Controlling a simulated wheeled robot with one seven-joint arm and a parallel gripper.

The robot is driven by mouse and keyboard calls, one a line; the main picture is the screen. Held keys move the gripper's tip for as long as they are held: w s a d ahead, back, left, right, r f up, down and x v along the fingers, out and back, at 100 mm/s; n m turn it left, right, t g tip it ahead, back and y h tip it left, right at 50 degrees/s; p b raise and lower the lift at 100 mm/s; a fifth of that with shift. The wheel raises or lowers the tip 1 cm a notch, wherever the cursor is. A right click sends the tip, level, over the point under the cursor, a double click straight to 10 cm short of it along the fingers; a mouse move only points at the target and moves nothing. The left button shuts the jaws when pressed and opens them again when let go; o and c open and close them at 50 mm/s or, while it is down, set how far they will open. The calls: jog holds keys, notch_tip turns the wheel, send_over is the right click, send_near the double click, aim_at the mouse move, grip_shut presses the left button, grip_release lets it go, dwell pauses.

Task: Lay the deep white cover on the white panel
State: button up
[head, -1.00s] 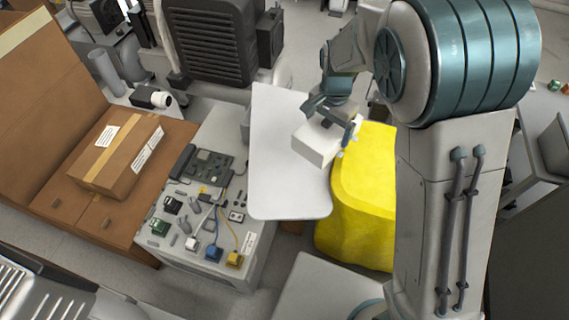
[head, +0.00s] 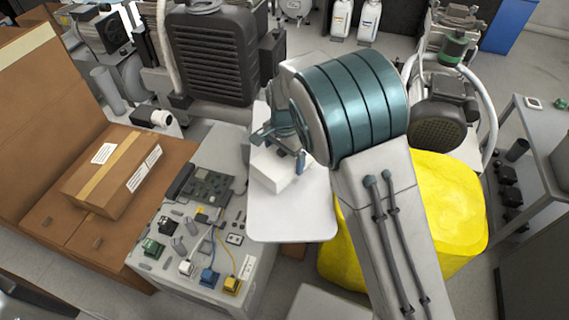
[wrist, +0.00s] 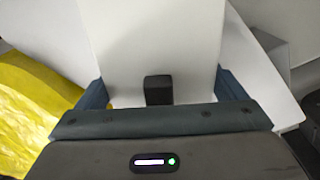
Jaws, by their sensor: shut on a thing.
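The deep white cover (head: 281,171) is a white box-like piece held in my gripper (head: 279,146). In the wrist view the cover (wrist: 150,40) lies between the two blue-grey fingers of my gripper (wrist: 165,92), which are shut on its sides. The white panel (head: 292,218) is a flat pale sheet with rounded corners. In the head view the cover overlaps the panel's middle. The panel also shows in the wrist view (wrist: 250,85), past the cover's right side. I cannot tell whether the cover touches the panel. My arm hides part of the panel's right side.
An electronics bench (head: 200,245) with boards and connectors adjoins the panel on the left. A yellow covered object (head: 440,210) stands to the right. A black finned unit (head: 215,60) stands behind. A cardboard box (head: 112,172) lies on the brown surface at left.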

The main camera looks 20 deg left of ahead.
jog(key=shift+f, duration=1.15)
jog(key=shift+f+b, duration=0.2)
jog(key=shift+b, duration=0.1)
jog(key=o, duration=0.8)
jog(key=shift+r, duration=0.15)
notch_tip(320, 180, up, 12)
jog(key=p, duration=0.4)
